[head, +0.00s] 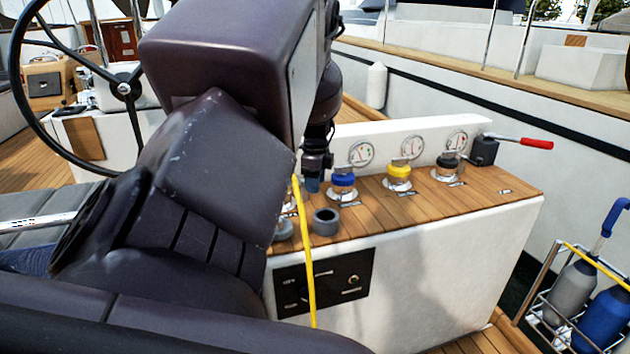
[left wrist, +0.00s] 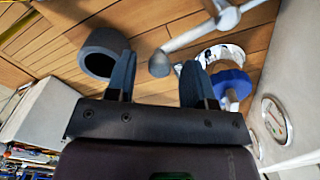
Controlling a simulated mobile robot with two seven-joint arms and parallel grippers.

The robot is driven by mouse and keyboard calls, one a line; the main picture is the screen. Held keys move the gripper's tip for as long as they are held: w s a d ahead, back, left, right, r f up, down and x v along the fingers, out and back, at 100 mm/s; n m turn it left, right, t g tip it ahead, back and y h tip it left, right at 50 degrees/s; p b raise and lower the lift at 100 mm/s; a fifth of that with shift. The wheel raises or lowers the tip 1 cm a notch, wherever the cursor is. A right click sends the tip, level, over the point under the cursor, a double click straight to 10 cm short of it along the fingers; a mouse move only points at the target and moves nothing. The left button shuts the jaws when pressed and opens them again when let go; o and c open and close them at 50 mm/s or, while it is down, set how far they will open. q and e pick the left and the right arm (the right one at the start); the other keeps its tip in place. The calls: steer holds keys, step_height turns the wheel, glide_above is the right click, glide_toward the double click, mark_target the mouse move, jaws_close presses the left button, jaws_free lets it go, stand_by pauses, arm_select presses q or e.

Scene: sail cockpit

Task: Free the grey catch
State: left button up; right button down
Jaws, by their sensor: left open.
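My left gripper (head: 312,185) points down over the wooden console top, beside the blue-collared fitting. In the left wrist view its two fingers (left wrist: 157,80) are apart with nothing held between them. A silvery metal lever with a grey rounded end (left wrist: 158,64) shows just beyond the gap; I cannot tell whether this is the grey catch. A loose-looking dark grey ring (head: 326,221) stands on the console; it also shows in the left wrist view (left wrist: 84,56), near the left finger. My large dark arm hides the console's left part. My right gripper is out of view.
Fittings with blue (head: 343,181), yellow (head: 398,172) and black (head: 446,163) collars line the console before gauges. A yellow hose (head: 306,260) hangs down its front. A red-handled lever (head: 536,143) is at the right end. A steering wheel (head: 125,88) stands left.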

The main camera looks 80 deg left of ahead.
arm_select(q)
step_height(320, 180, up, 10)
steer(key=p, duration=0.2)
steer(key=shift+r+p, duration=0.25)
steer(key=shift+p, duration=0.05)
